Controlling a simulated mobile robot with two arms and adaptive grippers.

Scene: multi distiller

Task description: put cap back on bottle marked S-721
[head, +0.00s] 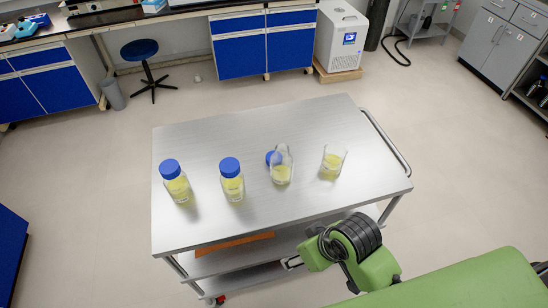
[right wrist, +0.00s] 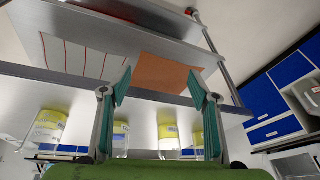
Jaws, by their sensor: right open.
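A blue cap (head: 272,158) lies on the steel cart top (head: 230,140), just behind an uncapped glass bottle (head: 281,172) with yellow liquid. Two bottles with blue caps, a left one (head: 177,184) and a middle one (head: 231,182), stand to its left. No marking, S-721 included, can be read. My right gripper (head: 291,263) is low at the cart's front edge, below the top. In the right wrist view my right gripper (right wrist: 160,86) is open with nothing between its fingers; the containers show upside down beyond it. My left gripper is not in view.
A glass beaker (head: 332,163) with yellow liquid stands at the right of the row. A handle rail (head: 388,143) runs along the cart's right side. An orange item (head: 235,244) lies on a lower shelf. The cart top's back half is clear.

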